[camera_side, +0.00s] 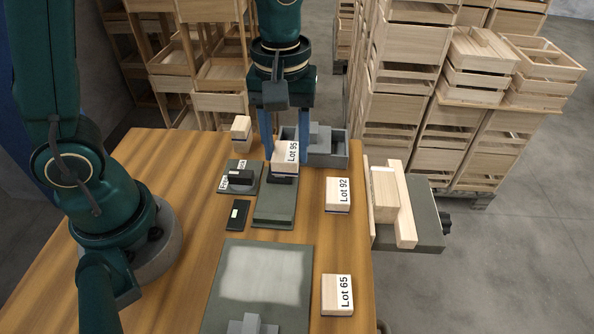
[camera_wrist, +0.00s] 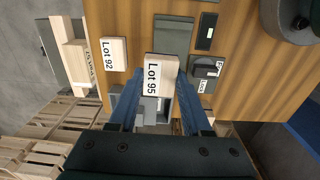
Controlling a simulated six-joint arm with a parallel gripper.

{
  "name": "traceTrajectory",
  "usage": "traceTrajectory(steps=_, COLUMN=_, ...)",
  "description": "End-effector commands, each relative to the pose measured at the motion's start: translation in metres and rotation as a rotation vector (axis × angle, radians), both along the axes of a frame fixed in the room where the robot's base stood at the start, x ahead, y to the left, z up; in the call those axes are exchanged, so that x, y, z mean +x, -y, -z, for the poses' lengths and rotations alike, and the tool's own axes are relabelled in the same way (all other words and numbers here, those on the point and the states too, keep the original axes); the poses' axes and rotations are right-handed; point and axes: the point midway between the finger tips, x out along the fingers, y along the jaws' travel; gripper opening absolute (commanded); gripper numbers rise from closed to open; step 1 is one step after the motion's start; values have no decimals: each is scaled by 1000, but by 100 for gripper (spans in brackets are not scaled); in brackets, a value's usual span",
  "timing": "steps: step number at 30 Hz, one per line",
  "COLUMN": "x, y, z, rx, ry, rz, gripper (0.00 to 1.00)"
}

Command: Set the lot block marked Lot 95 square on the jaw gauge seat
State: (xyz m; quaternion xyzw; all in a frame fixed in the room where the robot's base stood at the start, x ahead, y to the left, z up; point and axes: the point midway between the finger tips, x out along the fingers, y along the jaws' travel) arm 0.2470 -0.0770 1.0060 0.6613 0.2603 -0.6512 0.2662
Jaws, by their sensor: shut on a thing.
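The Lot 95 block (camera_side: 284,157), pale wood with a white label, is between the two blue fingers of my gripper (camera_side: 284,142). My gripper is shut on it, and the label faces up. The block also shows in the wrist view (camera_wrist: 161,75), between the fingertips (camera_wrist: 160,88). It is over the far end of a long grey-green plate (camera_side: 274,207), with a dark part just under it. This plate may be the jaw gauge, but I cannot be sure. The block hides the spot beneath, so I cannot tell whether it touches.
Lot 92 (camera_side: 338,194) and Lot 65 (camera_side: 336,294) blocks lie to the right. A labelled plate with a black piece (camera_side: 240,177) is left. A grey tray (camera_side: 328,160) stands behind. A vise (camera_side: 420,215) with wood sits at the right edge. A large plate (camera_side: 262,280) is in front.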

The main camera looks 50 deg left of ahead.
Motion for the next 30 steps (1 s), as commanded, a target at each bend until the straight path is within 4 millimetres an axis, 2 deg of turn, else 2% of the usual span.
traceTrajectory(steps=3, x=-12, y=-3, z=9, rx=1, ry=-8, rz=-14, gripper=0)
traceTrajectory(steps=9, x=-22, y=-6, z=16, rx=3, ry=-20, rz=-23, gripper=0)
traceTrajectory(steps=30, x=-22, y=-6, z=72, rx=3, ry=-20, rz=-22, gripper=0)
